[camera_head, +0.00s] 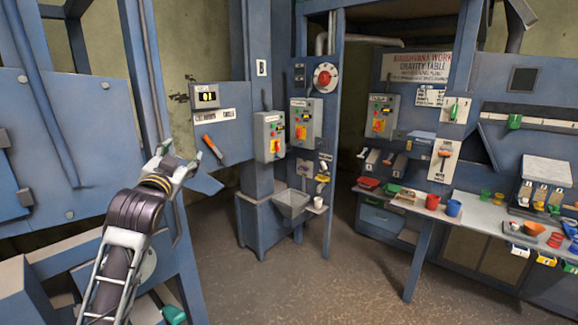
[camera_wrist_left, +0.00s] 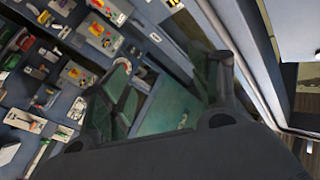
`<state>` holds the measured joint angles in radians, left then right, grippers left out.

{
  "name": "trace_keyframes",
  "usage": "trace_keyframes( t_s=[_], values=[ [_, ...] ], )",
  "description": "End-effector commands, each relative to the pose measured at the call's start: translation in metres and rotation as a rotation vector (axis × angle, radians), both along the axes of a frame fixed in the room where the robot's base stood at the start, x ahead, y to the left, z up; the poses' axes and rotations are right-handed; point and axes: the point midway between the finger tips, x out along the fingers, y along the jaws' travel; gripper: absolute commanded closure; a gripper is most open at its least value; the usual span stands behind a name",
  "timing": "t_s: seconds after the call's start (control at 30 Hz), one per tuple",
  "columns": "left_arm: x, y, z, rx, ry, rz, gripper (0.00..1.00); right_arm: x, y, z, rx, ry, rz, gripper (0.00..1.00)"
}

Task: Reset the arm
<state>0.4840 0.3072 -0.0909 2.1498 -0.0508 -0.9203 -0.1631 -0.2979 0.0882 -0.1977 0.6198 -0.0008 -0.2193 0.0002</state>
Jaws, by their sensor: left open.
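My left arm (camera_head: 125,225) rises from the lower left in the head view. Its gripper (camera_head: 178,158) points up and away, in front of the blue machine frame, and is open and empty. In the left wrist view the dark gripper fingers (camera_wrist_left: 170,95) stand apart with nothing between them. An orange-handled lever (camera_head: 212,146) on a blue panel is to the right of the gripper, apart from it. My right gripper is in neither view.
Blue machine panels (camera_head: 60,130) stand close at the left. Control boxes (camera_head: 269,135) and a grey hopper (camera_head: 292,203) are at the centre. A bench (camera_head: 480,215) with red and blue cups is at the right. The brown floor (camera_head: 340,280) between is clear.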

Motion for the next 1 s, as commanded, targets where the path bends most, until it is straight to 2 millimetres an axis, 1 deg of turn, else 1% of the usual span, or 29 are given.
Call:
trace_keyframes(
  t_s=[0.03, 0.1, 0.27, 0.4, 0.47, 0.5, 0.6, 0.77, 0.8, 1.0],
  values=[
    [-0.001, -0.003, -0.02, -0.011, 0.037, -0.003, 0.37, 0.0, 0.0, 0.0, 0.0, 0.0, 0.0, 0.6],
    [-0.003, -0.005, -0.044, -0.025, 0.087, -0.005, 0.37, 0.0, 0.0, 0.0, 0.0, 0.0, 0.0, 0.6],
    [-0.012, -0.01, -0.098, -0.056, 0.199, -0.006, 0.37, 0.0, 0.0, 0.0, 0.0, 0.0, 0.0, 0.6],
    [-0.024, -0.016, -0.144, -0.083, 0.297, -0.005, 0.37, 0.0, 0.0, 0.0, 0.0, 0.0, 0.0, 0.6],
    [-0.03, -0.017, -0.163, -0.095, 0.34, -0.004, 0.37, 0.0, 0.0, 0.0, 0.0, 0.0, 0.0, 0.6],
    [-0.034, -0.019, -0.176, -0.103, 0.368, -0.003, 0.37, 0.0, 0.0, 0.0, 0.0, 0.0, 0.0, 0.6],
    [-0.047, -0.022, -0.207, -0.122, 0.438, 0.0, 0.37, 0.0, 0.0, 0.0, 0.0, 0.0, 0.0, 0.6],
    [-0.07, -0.028, -0.255, -0.152, 0.55, 0.005, 0.37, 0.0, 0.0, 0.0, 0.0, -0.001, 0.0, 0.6],
    [-0.077, -0.029, -0.266, -0.159, 0.579, 0.007, 0.37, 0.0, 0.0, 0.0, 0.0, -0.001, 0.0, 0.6],
    [-0.113, -0.035, -0.32, -0.198, 0.719, 0.019, 0.37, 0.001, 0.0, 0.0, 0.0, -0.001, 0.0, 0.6]
  ],
)
